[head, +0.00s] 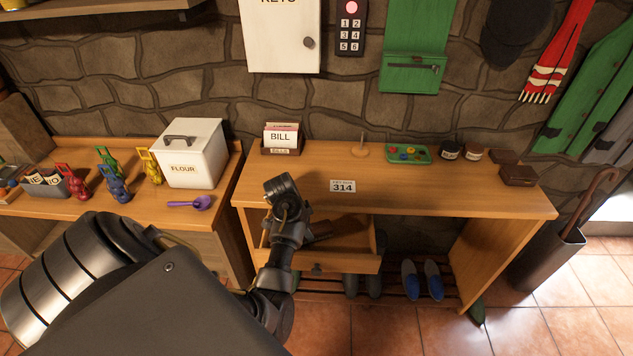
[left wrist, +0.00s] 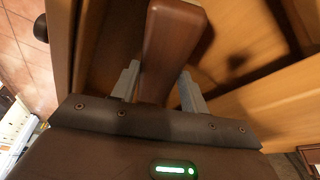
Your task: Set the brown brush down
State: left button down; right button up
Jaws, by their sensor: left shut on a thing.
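The brown brush (left wrist: 172,45) is between the two grey fingers of my left gripper (left wrist: 158,88) in the left wrist view, and the gripper is shut on it. In the head view, my left gripper (head: 290,222) is at the front of the wooden desk, by the open drawer (head: 345,262). A brown piece of the brush (head: 322,229) shows beside the gripper, at the drawer's opening. I cannot tell whether the brush touches the drawer floor. My arm hides the drawer's left part. My right gripper is not in view.
The desk top (head: 420,186) has clear room in the middle. A bill box (head: 281,138), a green tray (head: 408,154), jars and brown blocks stand along its back and right. A side table holds a flour tin (head: 192,160) and a purple scoop (head: 190,202). Shoes (head: 421,280) lie below.

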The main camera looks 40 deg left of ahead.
aim_at(317, 227)
pick_arm(q)
jog(key=w+d, duration=0.1)
jog(key=w+d+p, duration=0.1)
jog(key=w, duration=0.1)
jog(key=shift+w+f, duration=0.1)
jog(key=shift+f, duration=0.45)
jog(key=c, duration=1.1)
grip_release()
jog(key=shift+c, duration=0.2)
jog(key=shift+o, duration=0.6)
jog(key=shift+a, duration=0.1)
jog(key=p+v, duration=0.1)
jog(key=v, duration=1.1)
